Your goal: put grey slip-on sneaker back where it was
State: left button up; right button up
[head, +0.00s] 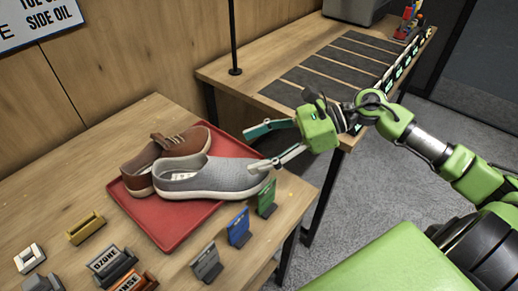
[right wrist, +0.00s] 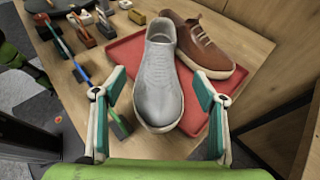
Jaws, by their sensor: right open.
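The grey slip-on sneaker (head: 212,177) lies on the red tray (head: 174,228), its toe toward my right gripper. It also shows in the right wrist view (right wrist: 158,80). A brown lace-up shoe (head: 165,155) sits beside it on the same tray, and in the right wrist view (right wrist: 204,47) it is to the right of the grey one. My right gripper (head: 258,149) is open, with its fingers at the toe end of the grey sneaker. In the right wrist view the fingers (right wrist: 160,100) are spread on either side of the toe, with visible gaps. My left gripper is not in view.
Small labelled blocks (head: 110,265) and a yellow piece (head: 86,228) lie at left. A second table (head: 300,70) with dark strips stands behind; a black pole (head: 233,40) rises between.

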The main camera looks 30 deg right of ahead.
jog(key=shift+s+d+r, duration=0.1)
jog(key=shift+d+r, duration=0.05)
jog(key=shift+d, duration=0.15)
